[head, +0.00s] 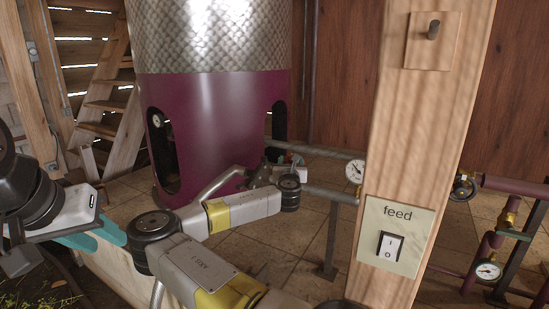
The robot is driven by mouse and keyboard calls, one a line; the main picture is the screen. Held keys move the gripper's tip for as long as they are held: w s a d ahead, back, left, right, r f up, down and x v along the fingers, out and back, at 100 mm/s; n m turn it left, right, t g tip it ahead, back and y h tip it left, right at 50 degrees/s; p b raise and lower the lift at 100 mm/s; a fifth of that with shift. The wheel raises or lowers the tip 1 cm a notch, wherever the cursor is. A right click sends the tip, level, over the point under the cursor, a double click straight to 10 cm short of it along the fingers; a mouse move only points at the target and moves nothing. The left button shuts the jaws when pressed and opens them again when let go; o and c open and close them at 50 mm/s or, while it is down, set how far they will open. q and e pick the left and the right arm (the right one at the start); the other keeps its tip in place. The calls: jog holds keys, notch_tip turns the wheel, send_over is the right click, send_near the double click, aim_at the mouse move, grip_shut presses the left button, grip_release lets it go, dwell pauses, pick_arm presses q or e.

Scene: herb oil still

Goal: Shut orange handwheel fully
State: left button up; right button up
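A small patch of orange-red (296,160), which looks like part of the orange handwheel, shows on the pipework right of the still's base. Most of it is hidden behind my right arm's end, so its setting cannot be read. My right gripper (278,165) is at this spot, small and largely covered by its own wrist. I cannot tell whether it touches the wheel or how its fingers stand. My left gripper (98,238) is at the left, well away from the pipework. Its two teal fingers are apart with nothing visible between them.
The tall maroon still (215,125) stands behind my arms. A wooden post (425,120) with a feed switch plate (393,236) rises at right front. A gauge (354,171), a dark handwheel (463,187) and another gauge (488,270) sit on pipes. Wooden steps (108,105) are at left.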

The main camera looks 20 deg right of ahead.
aim_at(291, 154)
jog(key=shift+x, duration=2.35)
jog(key=shift+c, duration=0.3)
grip_shut()
